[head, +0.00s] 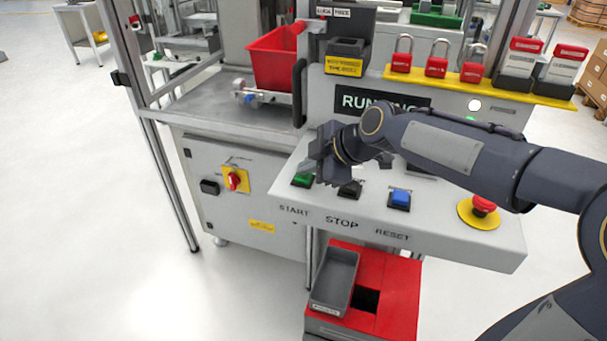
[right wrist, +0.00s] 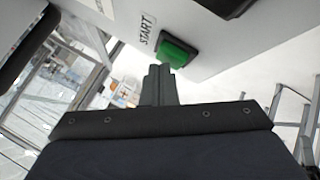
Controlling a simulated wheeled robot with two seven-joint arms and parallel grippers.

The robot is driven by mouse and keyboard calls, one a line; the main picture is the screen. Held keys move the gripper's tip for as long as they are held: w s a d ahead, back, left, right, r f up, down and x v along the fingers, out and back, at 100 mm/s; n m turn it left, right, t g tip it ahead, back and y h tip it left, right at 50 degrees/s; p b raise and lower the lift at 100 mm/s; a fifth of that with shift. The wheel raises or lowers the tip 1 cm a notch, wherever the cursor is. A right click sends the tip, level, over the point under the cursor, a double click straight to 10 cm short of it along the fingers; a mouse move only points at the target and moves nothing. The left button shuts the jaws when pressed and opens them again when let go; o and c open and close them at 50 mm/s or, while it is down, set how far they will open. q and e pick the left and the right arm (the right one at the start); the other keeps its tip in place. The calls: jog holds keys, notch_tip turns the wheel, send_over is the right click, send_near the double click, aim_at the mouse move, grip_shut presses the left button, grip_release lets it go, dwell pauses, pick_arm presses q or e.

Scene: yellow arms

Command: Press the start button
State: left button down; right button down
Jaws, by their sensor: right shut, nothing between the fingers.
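The green start button (head: 303,180) sits at the left end of the sloped grey control panel (head: 450,238), above the printed word START. My right gripper (head: 316,172) reaches in from the right and is beside the button, partly in front of the panel. In the right wrist view the green button (right wrist: 178,52) is just beyond the tips of my shut, empty fingers (right wrist: 160,70). I cannot tell whether the fingertips touch it. The display (head: 360,100) reads RUNNING, partly hidden by my arm. My left gripper is not in view.
A black stop button (head: 349,190), a blue reset button (head: 399,199) and a red emergency stop (head: 483,206) on a yellow base line the panel. A red bin (head: 275,58) is behind left. A grey tray (head: 335,278) sits on a red box below.

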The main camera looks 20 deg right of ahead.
aim_at(308, 177)
dwell(0.4)
jog(key=shift+r+p, duration=0.4)
jog(key=shift+r, duration=0.35)
jog(key=shift+r+p, duration=1.6)
jog(key=shift+r, duration=1)
jog(key=shift+f, duration=0.1)
jog(key=s+d+f+m, duration=0.1)
jog(key=s+f+m, duration=0.3)
jog(key=s, duration=0.5)
jog(key=s+d+f+m+g+h, duration=0.1)
jog(key=s+d+f+m, duration=0.1)
jog(key=s+m, duration=0.6)
jog(key=s+d+f+m, duration=0.2)
jog(key=s+f+m, duration=0.3)
jog(key=s, duration=0.5)
jog(key=shift+f+m+g+h, duration=0.3)
jog(key=shift+m+g+h, duration=0.1)
jog(key=shift+m, duration=0.2)
